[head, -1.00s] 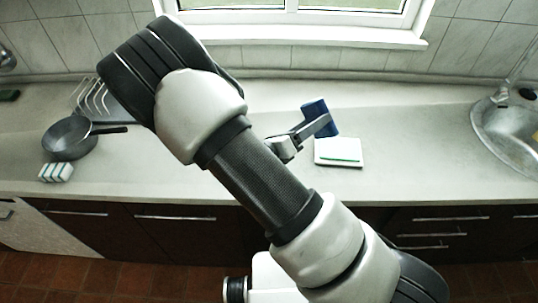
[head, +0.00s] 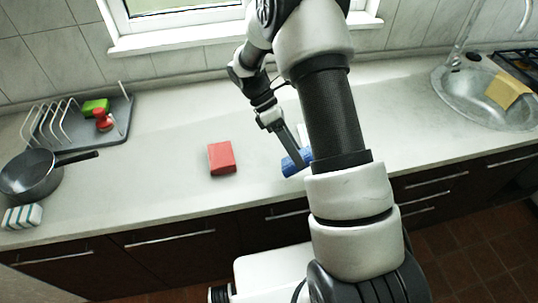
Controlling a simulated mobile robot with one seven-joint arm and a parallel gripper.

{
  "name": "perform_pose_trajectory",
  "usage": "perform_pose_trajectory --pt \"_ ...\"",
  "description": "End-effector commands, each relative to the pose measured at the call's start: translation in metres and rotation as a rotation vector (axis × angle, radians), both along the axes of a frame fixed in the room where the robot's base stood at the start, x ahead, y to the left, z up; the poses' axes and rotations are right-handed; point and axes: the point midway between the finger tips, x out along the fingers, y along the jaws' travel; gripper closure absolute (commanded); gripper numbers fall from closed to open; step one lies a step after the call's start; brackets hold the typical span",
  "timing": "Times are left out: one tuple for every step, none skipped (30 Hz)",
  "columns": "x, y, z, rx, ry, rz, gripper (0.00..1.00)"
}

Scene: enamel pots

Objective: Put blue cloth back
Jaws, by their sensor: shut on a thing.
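A blue folded cloth (head: 297,162) is in the head view, over or on the counter just left of my large arm link. My gripper (head: 291,152) reaches down from the upper left and is shut on it. The arm hides part of the cloth's right side. I cannot tell whether the cloth touches the counter.
A red block-like thing (head: 221,158) lies on the counter left of the cloth. A dish rack (head: 120,118) with green and red things, a pan (head: 32,175) and a striped sponge (head: 22,217) stand left. A sink (head: 470,97) with a yellow cloth (head: 507,90) is right.

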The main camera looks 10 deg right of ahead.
Motion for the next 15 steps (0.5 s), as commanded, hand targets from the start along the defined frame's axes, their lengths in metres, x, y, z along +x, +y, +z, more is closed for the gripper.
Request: perform_pose_trajectory --pt "0.001 0.000 -0.003 0.035 -0.047 -0.111 0.75" --pt "0.002 0.002 -0.004 0.054 -0.078 -0.179 0.75" --pt "0.004 0.005 -0.005 0.076 -0.123 -0.275 0.75" --pt "0.005 0.008 -0.006 0.091 -0.160 -0.348 0.75" --pt "0.008 0.011 -0.007 0.104 -0.200 -0.425 0.75" --pt "0.011 0.016 -0.006 0.116 -0.254 -0.527 0.75" --pt "0.014 0.019 -0.006 0.119 -0.294 -0.594 0.75" --pt "0.018 0.022 -0.005 0.122 -0.331 -0.659 0.75" --pt "0.023 0.027 -0.004 0.123 -0.380 -0.740 0.75" --pt "0.027 0.029 -0.003 0.120 -0.415 -0.798 0.75" --pt "0.031 0.032 -0.001 0.117 -0.449 -0.852 0.75" --pt "0.037 0.036 0.001 0.108 -0.490 -0.920 0.75" --pt "0.041 0.038 0.004 0.101 -0.521 -0.970 0.75" --pt "0.046 0.040 0.006 0.092 -0.549 -1.015 0.75" --pt "0.052 0.043 0.009 0.081 -0.586 -1.072 0.75"
